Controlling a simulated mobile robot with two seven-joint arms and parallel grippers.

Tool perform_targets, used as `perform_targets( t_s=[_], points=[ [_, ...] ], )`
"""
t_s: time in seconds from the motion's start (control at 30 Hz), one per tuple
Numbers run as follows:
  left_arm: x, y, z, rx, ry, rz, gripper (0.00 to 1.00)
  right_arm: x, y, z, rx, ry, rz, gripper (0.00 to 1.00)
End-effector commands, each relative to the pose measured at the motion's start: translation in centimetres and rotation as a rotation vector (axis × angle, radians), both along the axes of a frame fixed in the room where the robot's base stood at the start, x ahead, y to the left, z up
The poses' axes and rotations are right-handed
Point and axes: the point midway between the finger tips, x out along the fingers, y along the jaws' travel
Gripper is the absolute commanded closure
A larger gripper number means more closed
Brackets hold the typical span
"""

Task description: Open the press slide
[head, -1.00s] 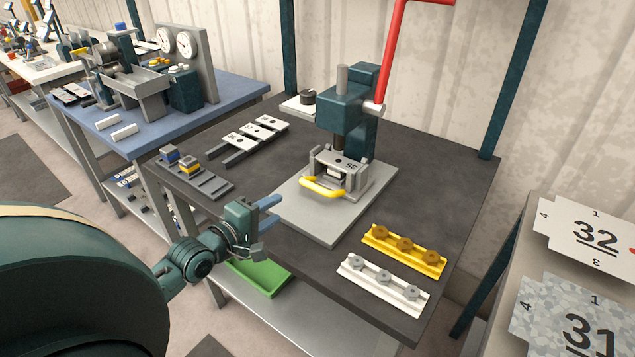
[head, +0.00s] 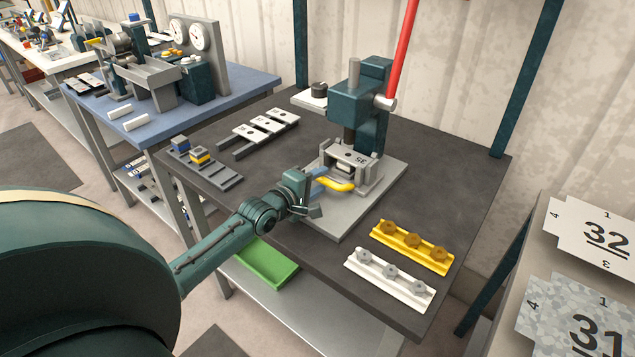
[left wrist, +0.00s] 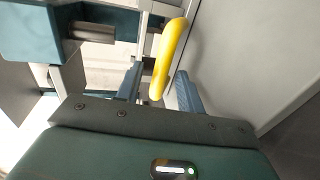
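The press (head: 358,105) is a dark teal frame with a red lever (head: 407,45), on a light grey base plate (head: 385,190). Its slide (head: 345,158), marked 35, sits low at the front of the press. A yellow handle (head: 342,186) curves out from the slide. My left gripper (head: 322,184) is at the handle's left end. In the left wrist view the yellow handle (left wrist: 168,55) lies between the two blue fingers (left wrist: 158,88), which stand apart with a gap visible on the right side. My right gripper is not in view.
A yellow rack (head: 410,247) and a white rack (head: 388,280) with knobs lie on the dark table's right front. A grey tray with blocks (head: 205,172) and numbered plates (head: 265,127) lie left. A green tray (head: 265,263) is on the lower shelf.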

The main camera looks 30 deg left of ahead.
Motion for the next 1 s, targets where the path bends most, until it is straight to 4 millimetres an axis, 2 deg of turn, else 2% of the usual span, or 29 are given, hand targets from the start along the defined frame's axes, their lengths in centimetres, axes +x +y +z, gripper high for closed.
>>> perform_targets(
  t_s=[0.27, 0.7, 1.0],
  points=[
    [0.04, -0.01, -0.04, 0.000, 0.000, 0.000, 0.64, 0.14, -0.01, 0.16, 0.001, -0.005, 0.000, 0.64],
    [0.02, -0.01, -0.04, 0.000, 0.000, 0.000, 1.00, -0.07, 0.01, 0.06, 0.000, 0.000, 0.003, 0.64],
    [0.02, -0.01, -0.04, 0.000, 0.000, 0.000, 1.00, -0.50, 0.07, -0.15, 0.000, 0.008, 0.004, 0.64]
  ],
)
